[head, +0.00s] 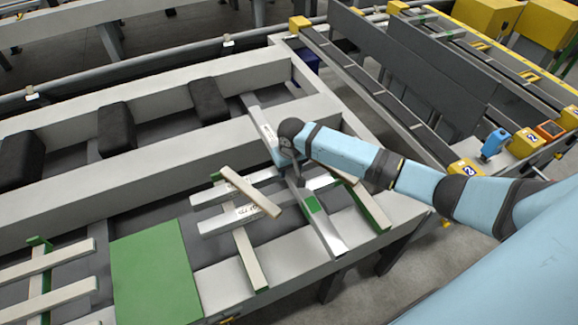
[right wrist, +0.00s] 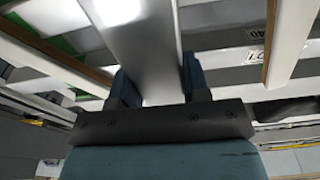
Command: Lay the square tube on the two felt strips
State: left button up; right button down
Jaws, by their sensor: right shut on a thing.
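The long silver square tube (head: 326,232) slants across the table in the head view, with a white label and a green patch on it. My right gripper (head: 286,163) is shut on it near its middle. In the right wrist view the tube (right wrist: 146,48) runs between the two blue fingers (right wrist: 155,88). Two green-and-beige strips, apparently the felt strips, lie roughly lengthwise: one left of the tube (head: 249,258), one right of it (head: 373,207). I cannot tell whether the tube touches anything below. My left gripper is out of view.
Two labelled silver bars (head: 213,226) lie across the left strip, with a loose wooden stick (head: 251,191) slanting over them. A green mat (head: 152,272) and more slats (head: 50,258) are at left. Black blocks (head: 208,101) stand in the channel behind. A conveyor with yellow fittings is at right.

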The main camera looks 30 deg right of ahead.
aim_at(291, 170)
jog(key=shift+f, duration=0.45)
dwell(0.3)
jog(key=c, duration=0.7)
grip_release()
jog(key=shift+o, duration=0.9)
notch_tip(291, 170, up, 14)
jog(key=s, duration=0.1)
jog(key=shift+s+b, duration=0.35)
jog(key=shift+b, duration=0.05)
jog(key=shift+a+f, duration=0.1)
jog(key=shift+f, duration=0.05)
